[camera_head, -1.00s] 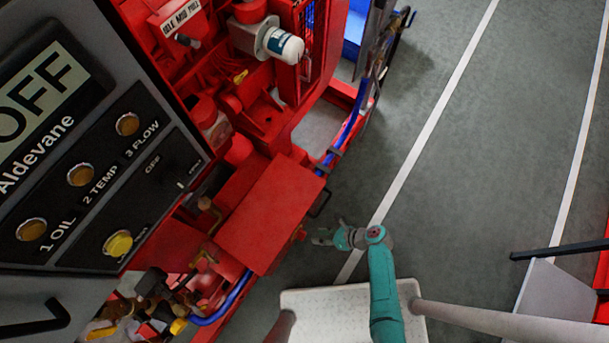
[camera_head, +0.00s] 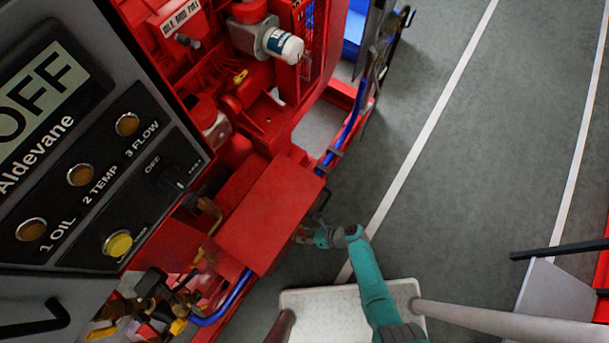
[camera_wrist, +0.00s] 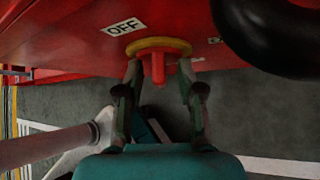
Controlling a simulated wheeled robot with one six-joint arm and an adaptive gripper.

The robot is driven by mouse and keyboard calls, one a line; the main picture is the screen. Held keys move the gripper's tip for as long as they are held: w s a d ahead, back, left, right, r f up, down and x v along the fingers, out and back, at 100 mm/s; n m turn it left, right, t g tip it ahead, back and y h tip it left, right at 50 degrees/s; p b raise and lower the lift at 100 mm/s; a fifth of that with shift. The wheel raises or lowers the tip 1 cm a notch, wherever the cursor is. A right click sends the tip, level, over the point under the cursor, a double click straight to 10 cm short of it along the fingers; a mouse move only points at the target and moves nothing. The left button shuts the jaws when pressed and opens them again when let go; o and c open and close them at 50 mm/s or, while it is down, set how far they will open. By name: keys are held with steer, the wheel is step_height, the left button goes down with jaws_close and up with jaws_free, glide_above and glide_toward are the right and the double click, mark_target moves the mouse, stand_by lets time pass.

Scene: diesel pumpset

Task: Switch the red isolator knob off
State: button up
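The red isolator knob (camera_wrist: 158,68) stands out from a yellow ring (camera_wrist: 158,45) on a red box face in the wrist view. A white OFF label (camera_wrist: 124,27) is at upper left of the ring. My gripper (camera_wrist: 160,78) is open, with one finger on each side of the knob. A gap shows between the knob and each finger. In the head view, my gripper (camera_head: 302,235) is at the right side of the red box (camera_head: 270,215), and it largely hides the knob there.
A control panel (camera_head: 85,160) and the red engine (camera_head: 245,100) fill the left of the head view. Open floor (camera_head: 450,200) lies to the right.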

jaws_close()
steer(key=shift+s+n+t+h, duration=0.2)
steer(key=shift+n+t+h, duration=0.1)
steer(key=shift+t, duration=0.1)
steer(key=shift+a+n+t+h, duration=0.1)
steer(key=shift+n+t+h, duration=0.5)
steer(key=shift+t+h, duration=0.3)
steer(key=shift+r, duration=0.1)
jaws_free()
